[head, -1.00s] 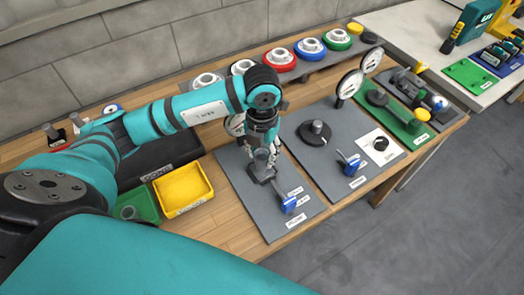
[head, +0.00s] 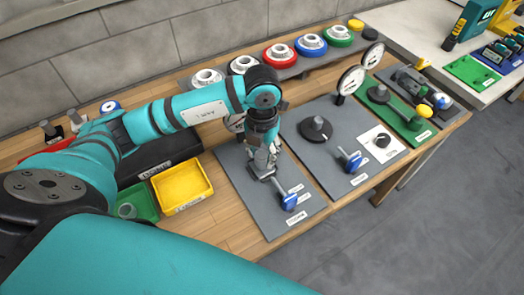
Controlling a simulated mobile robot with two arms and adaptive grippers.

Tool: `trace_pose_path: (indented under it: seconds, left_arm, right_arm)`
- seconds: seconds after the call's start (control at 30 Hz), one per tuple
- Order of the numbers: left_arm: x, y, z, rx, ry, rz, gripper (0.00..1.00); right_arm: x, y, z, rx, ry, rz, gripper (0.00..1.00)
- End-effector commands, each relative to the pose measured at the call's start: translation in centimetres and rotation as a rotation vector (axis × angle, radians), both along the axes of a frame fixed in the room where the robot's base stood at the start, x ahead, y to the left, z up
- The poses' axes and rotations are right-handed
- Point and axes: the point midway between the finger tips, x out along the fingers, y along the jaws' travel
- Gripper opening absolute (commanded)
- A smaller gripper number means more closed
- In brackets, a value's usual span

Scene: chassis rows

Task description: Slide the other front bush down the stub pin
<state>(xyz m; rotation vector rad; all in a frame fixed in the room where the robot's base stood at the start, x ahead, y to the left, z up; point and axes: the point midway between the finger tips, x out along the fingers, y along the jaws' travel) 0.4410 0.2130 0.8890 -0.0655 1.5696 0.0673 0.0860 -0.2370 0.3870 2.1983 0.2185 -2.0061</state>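My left gripper (head: 263,160) comes down over the nearest grey plate (head: 238,178), at a small dark grey fixture. Grey shapes show between and below its fingers. I cannot tell whether one is a bush, or whether the fingers are shut on it. The stub pin is not clearly visible; the gripper covers that spot. A grey ring-like part (head: 127,210), possibly a bush, sits in the green bin (head: 149,205) at the left. My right gripper is not in view.
A second grey plate (head: 335,118) with a dark round hub lies to the right. Coloured ring holders (head: 280,58) line the back.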

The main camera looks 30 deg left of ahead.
Motion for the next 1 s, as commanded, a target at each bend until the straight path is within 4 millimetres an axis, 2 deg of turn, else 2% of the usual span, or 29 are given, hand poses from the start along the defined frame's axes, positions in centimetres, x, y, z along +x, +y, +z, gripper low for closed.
trace_pose_path:
  seconds: [0.03, 0.17, 0.43, 0.53, 0.67, 1.0]
  left_arm:
    - [0.0, 0.0, 0.0, 0.000, -0.001, 0.000, 0.47]
    - [0.0, 0.0, 0.0, 0.000, -0.001, 0.000, 0.64]
    - [0.0, 0.0, 0.1, 0.000, 0.000, 0.000, 0.64]
    - [0.1, 0.0, 0.7, -0.001, -0.003, 0.000, 0.64]
    - [0.2, 0.0, 2.8, -0.001, -0.006, 0.000, 0.64]
    - [0.1, 0.0, 9.8, 0.001, -0.007, 0.000, 0.64]
  right_arm:
    - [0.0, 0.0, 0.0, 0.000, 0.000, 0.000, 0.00]
    - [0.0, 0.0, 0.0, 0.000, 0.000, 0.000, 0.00]
    - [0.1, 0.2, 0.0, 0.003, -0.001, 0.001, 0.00]
    - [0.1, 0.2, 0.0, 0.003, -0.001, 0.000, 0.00]
    - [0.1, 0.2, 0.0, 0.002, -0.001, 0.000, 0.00]
    - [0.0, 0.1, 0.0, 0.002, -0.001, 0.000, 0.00]
